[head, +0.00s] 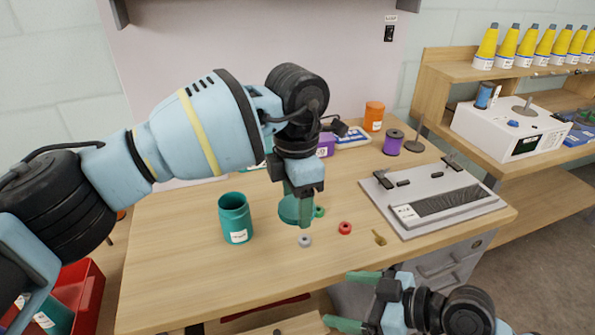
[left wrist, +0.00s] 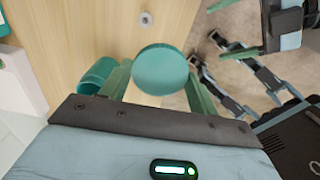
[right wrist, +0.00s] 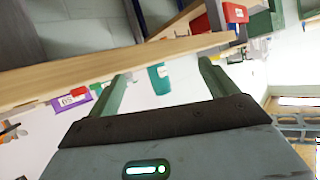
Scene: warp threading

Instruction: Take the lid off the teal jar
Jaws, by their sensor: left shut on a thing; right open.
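The teal jar (head: 236,221) stands upright on the wooden table, left of centre, with its top open and a white label on its front. It also shows at the left in the left wrist view (left wrist: 96,76). My left gripper (head: 303,208) is shut on the round teal lid (head: 287,211). The lid is off the jar, held to its right in the head view; its round face shows between the fingers in the left wrist view (left wrist: 161,70). My right gripper (head: 343,300) is open and empty near the table's front edge.
Small rings, one red (head: 345,228) and one grey (head: 305,241), lie right of the jar. A grey tray-like device (head: 445,182), a purple spool (head: 393,142) and an orange container (head: 374,116) stand further right. The table's front left is clear. A red bin (head: 82,297) is at lower left.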

